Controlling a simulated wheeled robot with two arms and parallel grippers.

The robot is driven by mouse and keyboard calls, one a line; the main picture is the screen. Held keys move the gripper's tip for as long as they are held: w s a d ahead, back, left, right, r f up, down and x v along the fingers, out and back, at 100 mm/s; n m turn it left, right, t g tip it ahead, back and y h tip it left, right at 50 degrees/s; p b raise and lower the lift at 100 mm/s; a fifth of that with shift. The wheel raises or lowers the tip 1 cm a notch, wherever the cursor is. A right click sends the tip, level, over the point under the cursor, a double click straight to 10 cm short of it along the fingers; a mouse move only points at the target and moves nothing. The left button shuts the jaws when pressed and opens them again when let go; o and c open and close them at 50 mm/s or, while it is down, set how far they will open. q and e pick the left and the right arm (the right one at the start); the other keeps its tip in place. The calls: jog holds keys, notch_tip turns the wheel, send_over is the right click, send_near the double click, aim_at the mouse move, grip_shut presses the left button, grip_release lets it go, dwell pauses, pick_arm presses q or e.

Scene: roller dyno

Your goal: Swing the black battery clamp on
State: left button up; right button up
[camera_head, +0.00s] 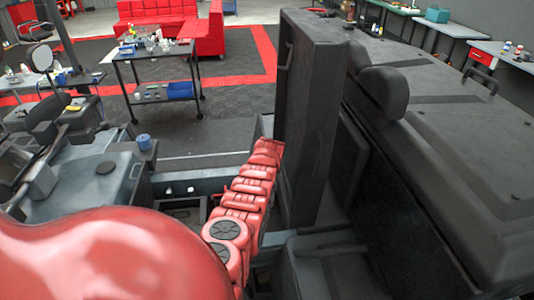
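I cannot make out a black battery clamp or a battery in this view. Neither of my grippers shows. A row of red ribbed blocks (251,185) with round dark caps (225,229) at its near end runs away from me through the middle. A large smooth red surface (110,258) fills the lower left and hides what lies below it. I cannot tell what either red thing belongs to. A dark recess (185,211) lies left of the red blocks.
A tall black panel (309,120) stands upright right of the red blocks, beside a large black body (460,140). Grey machinery (95,180) lies at the left. A black cart (158,62) holds small items behind. Dark floor (235,105) is open beyond. Red seating (165,25) stands at the back.

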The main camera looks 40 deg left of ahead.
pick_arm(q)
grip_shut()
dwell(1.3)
